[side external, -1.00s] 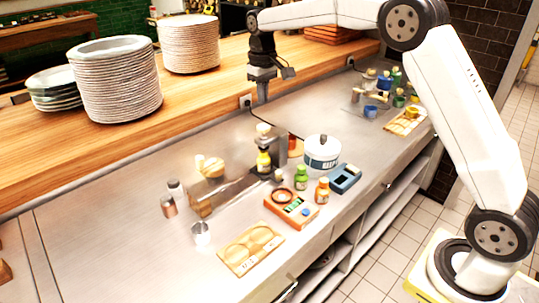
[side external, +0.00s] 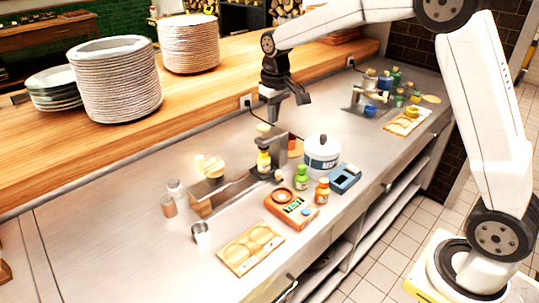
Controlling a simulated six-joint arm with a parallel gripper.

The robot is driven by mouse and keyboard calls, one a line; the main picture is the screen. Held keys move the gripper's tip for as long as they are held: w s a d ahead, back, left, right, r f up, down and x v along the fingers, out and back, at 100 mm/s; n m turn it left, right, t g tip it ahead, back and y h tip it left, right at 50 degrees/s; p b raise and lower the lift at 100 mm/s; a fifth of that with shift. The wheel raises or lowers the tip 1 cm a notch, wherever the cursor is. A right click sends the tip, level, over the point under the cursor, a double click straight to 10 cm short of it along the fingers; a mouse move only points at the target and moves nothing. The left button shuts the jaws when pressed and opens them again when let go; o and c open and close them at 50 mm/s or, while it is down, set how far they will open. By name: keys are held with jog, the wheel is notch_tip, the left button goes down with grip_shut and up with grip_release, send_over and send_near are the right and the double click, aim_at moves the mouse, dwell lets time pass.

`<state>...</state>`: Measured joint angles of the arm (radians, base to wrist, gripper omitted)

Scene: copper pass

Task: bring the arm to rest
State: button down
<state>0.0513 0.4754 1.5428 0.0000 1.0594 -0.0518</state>
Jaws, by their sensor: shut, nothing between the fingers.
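My gripper (side external: 273,117) is shut and empty. It hangs in the air above the back of the steel counter (side external: 130,225), fingers pointing down. It is above and behind the metal stand (side external: 276,150) that holds a yellow bottle (side external: 263,162). It does not appear to touch anything. My arm reaches in from the right side of the picture.
Below are a white pot (side external: 321,152), a green bottle (side external: 301,178), an orange bottle (side external: 322,191), an orange tester (side external: 292,210), a blue device (side external: 344,178) and a wooden tray (side external: 250,246). Plate stacks (side external: 115,80) stand on the wooden shelf (side external: 40,145). The left front counter is clear.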

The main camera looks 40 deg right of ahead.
jog(key=s+a+f+t, duration=0.1)
jog(key=s+f, duration=0.3)
jog(key=s, duration=0.7)
jog(key=s+a+f, duration=0.1)
jog(key=s+f, duration=0.4)
jog(key=s, duration=0.6)
jog(key=shift+a+f+t, duration=0.3)
jog(key=shift+t, duration=0.1)
